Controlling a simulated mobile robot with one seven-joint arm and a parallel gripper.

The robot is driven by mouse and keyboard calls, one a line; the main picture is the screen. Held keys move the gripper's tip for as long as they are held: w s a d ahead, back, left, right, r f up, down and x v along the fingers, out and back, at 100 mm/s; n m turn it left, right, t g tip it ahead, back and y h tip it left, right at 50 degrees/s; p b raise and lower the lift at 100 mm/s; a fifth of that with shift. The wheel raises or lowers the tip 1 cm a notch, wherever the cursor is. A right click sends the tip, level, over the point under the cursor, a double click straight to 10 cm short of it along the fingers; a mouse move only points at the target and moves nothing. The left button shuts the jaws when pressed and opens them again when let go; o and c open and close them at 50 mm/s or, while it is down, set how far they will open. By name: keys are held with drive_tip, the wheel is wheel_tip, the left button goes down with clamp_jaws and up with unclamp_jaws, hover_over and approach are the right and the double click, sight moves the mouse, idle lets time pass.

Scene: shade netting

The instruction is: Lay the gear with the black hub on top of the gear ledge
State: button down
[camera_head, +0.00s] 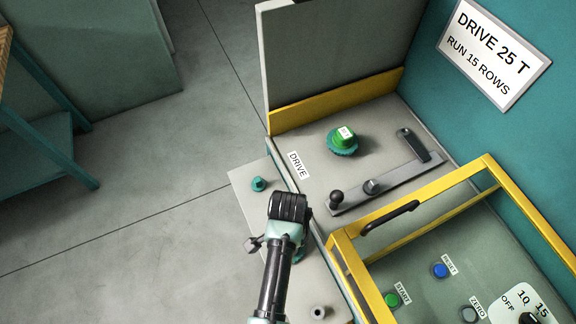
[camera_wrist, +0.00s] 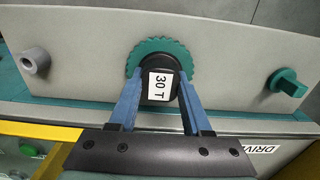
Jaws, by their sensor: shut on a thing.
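The gear with the black hub (camera_wrist: 160,64) has teal teeth and a white "30 T" label in the wrist view. My gripper (camera_wrist: 159,92) is shut on its black hub, with a blue finger on each side. The gear is over the pale grey gear ledge (camera_wrist: 85,40); I cannot tell whether it touches the ledge. In the head view the ledge (camera_head: 243,178) runs along the front of the machine, and my arm covers its middle part. The gear is hidden by my arm there.
A teal peg (camera_head: 257,183) and a grey bushing (camera_head: 318,312) stand on the ledge on either side of my arm. A green-hubbed gear (camera_head: 343,141) sits on the drive deck. The yellow guard frame (camera_head: 347,275) rises to the right of my arm.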

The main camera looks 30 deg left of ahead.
drive_tip(key=shift+c, duration=1.7)
unclamp_jaws()
drive_tip(key=shift+f, duration=0.1)
